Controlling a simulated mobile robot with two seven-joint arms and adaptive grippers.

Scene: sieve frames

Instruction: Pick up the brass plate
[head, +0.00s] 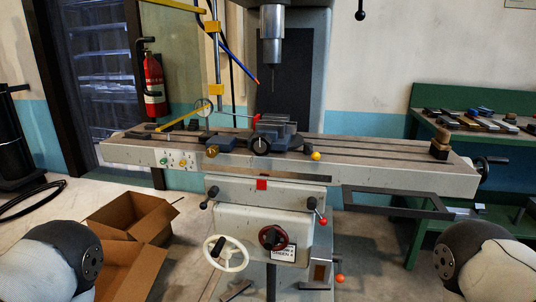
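I cannot make out a brass plate for certain in the head view. Several small flat pieces in dark, blue and yellowish colours lie on the green bench at the right; a yellowish one (487,124) is among them, too small to identify. A small brass-coloured round part (211,151) shows at the front of the milling machine's table, left of the vise (273,135). Only links of my two arms show, at the bottom left and bottom right corners. Neither gripper is in view.
The milling machine's long table (370,168) spans the middle, with handwheels and levers below. Open cardboard boxes (127,217) stand on the floor at left. The green bench (470,165) is at right. A fire extinguisher (154,84) hangs beside the door.

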